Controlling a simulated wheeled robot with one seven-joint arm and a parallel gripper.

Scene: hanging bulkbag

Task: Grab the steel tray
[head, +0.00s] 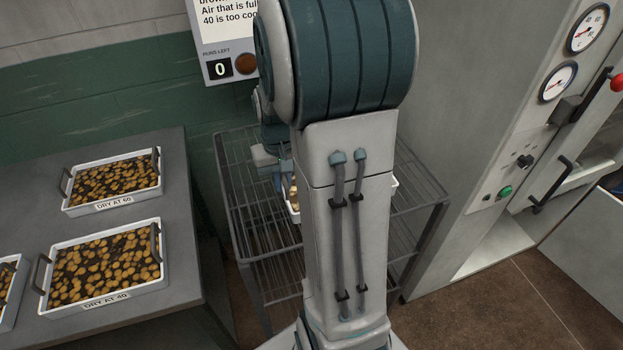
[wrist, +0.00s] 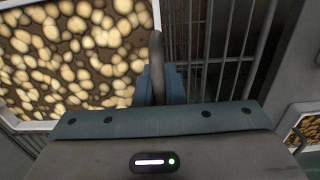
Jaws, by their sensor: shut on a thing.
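A tray with a pale rim (head: 293,212) sits at the wire rack, mostly hidden behind my arm in the head view. In the wrist view the tray (wrist: 156,14) fills the upper left, full of round, pale brown pieces on a dark bed. My gripper (wrist: 160,84) is shut on the tray's dark upright handle (wrist: 156,52), between its blue fingers. In the head view my gripper (head: 281,176) shows small beside my arm, at the tray's left end. Whether the tray rests on the rack or is raised cannot be told.
The wire rack (head: 417,190) has several shelves. A grey table (head: 120,235) at left holds trays marked "DRY AT 60" (head: 113,207) and "DRY AT 40" (head: 107,299). A cabinet with gauges (head: 558,82) and a door handle (head: 552,186) stands at right. A sign (head: 222,40) reads 0 runs left.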

